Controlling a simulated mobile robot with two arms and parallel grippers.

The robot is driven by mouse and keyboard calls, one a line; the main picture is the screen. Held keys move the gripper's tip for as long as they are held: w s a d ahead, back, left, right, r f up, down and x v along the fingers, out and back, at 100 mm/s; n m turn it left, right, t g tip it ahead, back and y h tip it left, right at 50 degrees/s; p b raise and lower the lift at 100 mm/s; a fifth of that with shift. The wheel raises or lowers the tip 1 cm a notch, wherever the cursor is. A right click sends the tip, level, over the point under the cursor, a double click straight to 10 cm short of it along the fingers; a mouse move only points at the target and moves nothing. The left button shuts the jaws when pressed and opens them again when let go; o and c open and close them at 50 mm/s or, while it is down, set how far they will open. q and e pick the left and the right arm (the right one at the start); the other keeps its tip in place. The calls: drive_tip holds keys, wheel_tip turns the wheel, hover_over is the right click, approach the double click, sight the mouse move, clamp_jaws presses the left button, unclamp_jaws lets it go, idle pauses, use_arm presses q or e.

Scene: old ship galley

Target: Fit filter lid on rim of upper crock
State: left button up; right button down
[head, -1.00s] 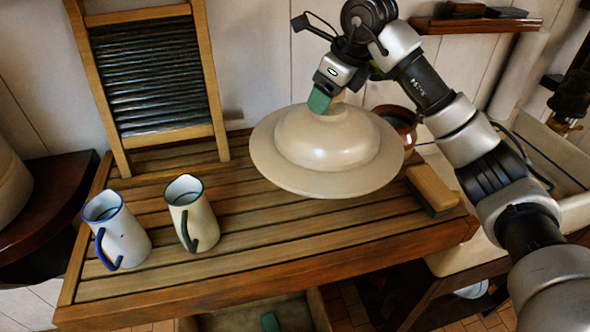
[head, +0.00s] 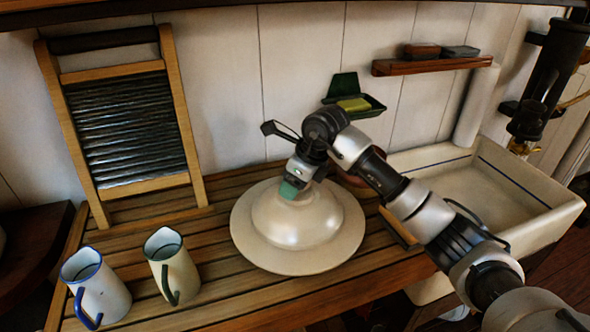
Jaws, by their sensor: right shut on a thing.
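The filter lid (head: 297,226) is a wide cream dome with a broad flat brim. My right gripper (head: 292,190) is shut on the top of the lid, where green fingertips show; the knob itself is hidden. The lid is over the slatted wooden board; I cannot tell how far above it. The upper crock is not seen in this view. My left gripper is not in view.
A blue-rimmed jug (head: 97,287) and a cream jug (head: 172,266) stand at the board's left. A washboard (head: 128,128) leans on the wall. A brown pot (head: 357,178) is partly hidden behind my right arm. A white sink (head: 470,190) lies right.

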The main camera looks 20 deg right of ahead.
drive_tip(key=shift+r, duration=0.1)
drive_tip(key=c, duration=0.7)
unclamp_jaws()
drive_tip(key=shift+f, duration=0.2)
drive_tip(key=shift+c, duration=0.2)
drive_tip(key=o, duration=0.5)
drive_tip(key=shift+s+r, duration=0.1)
drive_tip(key=shift+c, duration=0.2)
drive_tip(key=shift+r, duration=0.2)
drive_tip(key=shift+d+r, duration=0.15)
drive_tip(key=shift+r, duration=0.15)
drive_tip(key=b+v, duration=0.3)
drive_tip(key=v, duration=0.8)
drive_tip(key=shift+s, duration=0.2)
